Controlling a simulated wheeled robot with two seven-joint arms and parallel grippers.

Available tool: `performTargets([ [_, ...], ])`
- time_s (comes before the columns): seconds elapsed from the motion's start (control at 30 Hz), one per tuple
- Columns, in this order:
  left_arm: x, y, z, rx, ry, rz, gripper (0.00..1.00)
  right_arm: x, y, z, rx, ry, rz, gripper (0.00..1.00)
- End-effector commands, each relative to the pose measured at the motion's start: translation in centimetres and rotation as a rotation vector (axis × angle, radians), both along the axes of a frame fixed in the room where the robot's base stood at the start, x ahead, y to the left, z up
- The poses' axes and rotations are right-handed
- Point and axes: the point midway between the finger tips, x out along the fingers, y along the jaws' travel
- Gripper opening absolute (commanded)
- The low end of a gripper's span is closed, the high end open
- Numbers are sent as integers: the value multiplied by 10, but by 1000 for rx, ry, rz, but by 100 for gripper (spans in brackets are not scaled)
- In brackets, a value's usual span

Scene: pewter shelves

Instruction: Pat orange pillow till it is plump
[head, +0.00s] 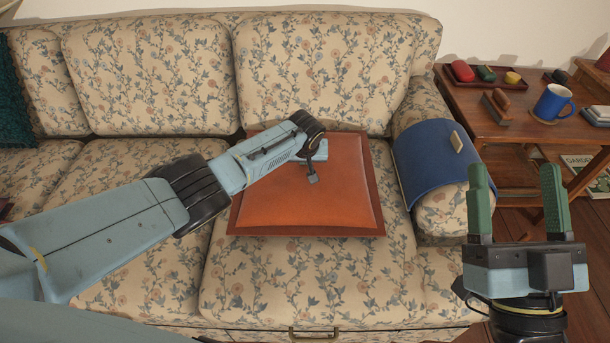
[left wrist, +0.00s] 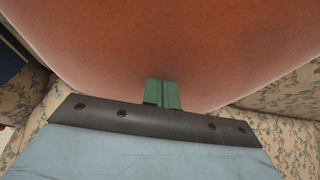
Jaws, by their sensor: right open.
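The orange pillow (head: 290,205) lies flat on the seat of the floral sofa, its middle slightly raised. My left arm reaches over it from the left. My left gripper (left wrist: 162,94) shows in the left wrist view with its green fingers together and nothing between them. The pillow (left wrist: 150,40) fills most of that view, right at the fingertips; I cannot tell whether they touch it. In the head view the left fingertips are hidden. My right gripper (head: 515,168) is open and empty, fingers up, right of the sofa and away from the pillow.
The floral sofa (head: 145,75) has a blue cloth (head: 425,160) over its right arm. A teal cushion (head: 12,105) is at far left. The wooden side table (head: 460,100) holds a blue mug (head: 552,102), a brush (head: 496,105) and small coloured items.

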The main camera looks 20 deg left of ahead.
Motion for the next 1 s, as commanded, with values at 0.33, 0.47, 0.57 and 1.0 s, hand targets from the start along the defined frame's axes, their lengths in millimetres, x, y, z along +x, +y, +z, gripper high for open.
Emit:
performTargets([
  [0.33, -2, 1, -4, 1, 4, 1, 0, 0, 0, 0, 0, 0, 0, 71],
  [0.47, -2, 1, -3, 2, 5, 1, 0, 0, 0, 1, 0, 0, 0, 71],
  [0.57, -2, 1, 2, 0, 5, 2, 0, 0, 0, 7, 0, 0, 0, 71],
  [1.0, -1, 0, 44, -1, 3, 1, 0, 0, 0, 48, 0, 0, 0, 71],
])
